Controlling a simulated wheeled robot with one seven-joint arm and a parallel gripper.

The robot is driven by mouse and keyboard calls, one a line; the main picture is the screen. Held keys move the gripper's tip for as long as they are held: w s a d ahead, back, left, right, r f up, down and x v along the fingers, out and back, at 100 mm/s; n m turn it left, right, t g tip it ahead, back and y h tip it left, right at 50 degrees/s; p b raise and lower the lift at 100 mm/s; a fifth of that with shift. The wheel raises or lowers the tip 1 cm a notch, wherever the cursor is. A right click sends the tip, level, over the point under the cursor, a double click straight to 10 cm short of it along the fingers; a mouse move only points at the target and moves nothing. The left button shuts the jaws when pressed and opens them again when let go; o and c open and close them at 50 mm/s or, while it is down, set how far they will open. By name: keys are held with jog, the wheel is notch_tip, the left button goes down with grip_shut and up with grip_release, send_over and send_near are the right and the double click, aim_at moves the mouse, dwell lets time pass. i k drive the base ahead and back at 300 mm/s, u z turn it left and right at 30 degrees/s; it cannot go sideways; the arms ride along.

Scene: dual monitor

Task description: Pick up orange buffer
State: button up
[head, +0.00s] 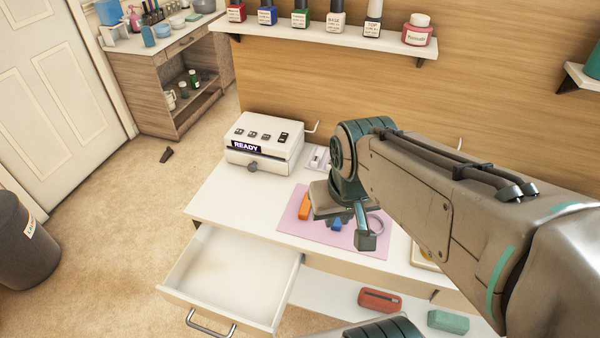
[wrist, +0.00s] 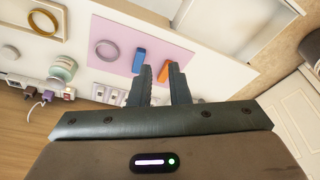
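The orange buffer (head: 305,206) lies on a pink mat (head: 291,223) on the white desk, to the left of my gripper in the head view. In the wrist view the orange buffer (wrist: 176,72) is partly hidden behind the right finger. A blue buffer (wrist: 139,58) lies on the mat beside it, beyond the left finger. My gripper (wrist: 158,68) is open, with an empty gap between its fingers, and points toward the mat. In the head view my own arm partly covers the mat.
A pulled-out empty drawer (head: 234,265) is at the desk's front left. A white device reading READY (head: 262,140) stands at the back left. A metal ring (wrist: 107,50) lies on the mat. Red (head: 380,300) and green (head: 448,321) blocks lie on a lower surface. A bottle shelf (head: 320,35) hangs above.

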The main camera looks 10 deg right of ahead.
aim_at(305, 208)
jog(key=z, duration=3.6)
jog(key=k, duration=1.85)
jog(key=u, duration=0.9)
jog(key=i, duration=0.5)
jog(key=u, duration=0.05)
